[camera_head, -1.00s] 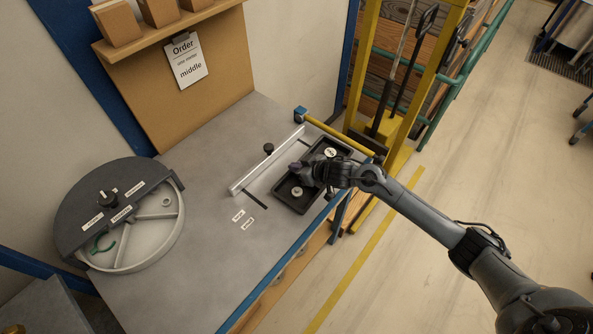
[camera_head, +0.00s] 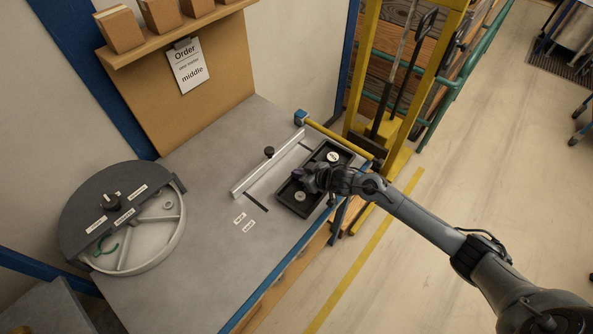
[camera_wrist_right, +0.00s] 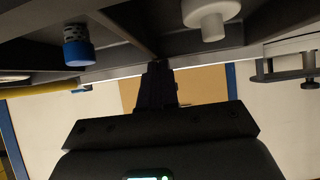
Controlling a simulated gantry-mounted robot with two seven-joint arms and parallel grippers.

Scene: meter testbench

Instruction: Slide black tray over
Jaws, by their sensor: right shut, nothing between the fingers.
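The black tray (camera_head: 288,203) lies on the grey bench near its right edge, beside the silver bar. It holds a round white-topped piece (camera_head: 333,156) at its far end and a pale round piece (camera_head: 299,196) at its near end. My right gripper (camera_head: 300,174) is shut and empty at the tray's middle, over its left side; contact with the wall is hard to tell. The right wrist view shows the shut fingers (camera_wrist_right: 158,82) against dark surfaces, with a white knob (camera_wrist_right: 209,18) and a blue-and-white one (camera_wrist_right: 78,45) above. My left gripper is not in view.
A silver bar (camera_head: 268,162) with a black knob runs along the tray's left side. A dark line (camera_head: 257,201) and two small labels (camera_head: 243,221) lie left of the tray. A round divided holder (camera_head: 125,215) stands at left. A yellow rail (camera_head: 338,135) is at the far end.

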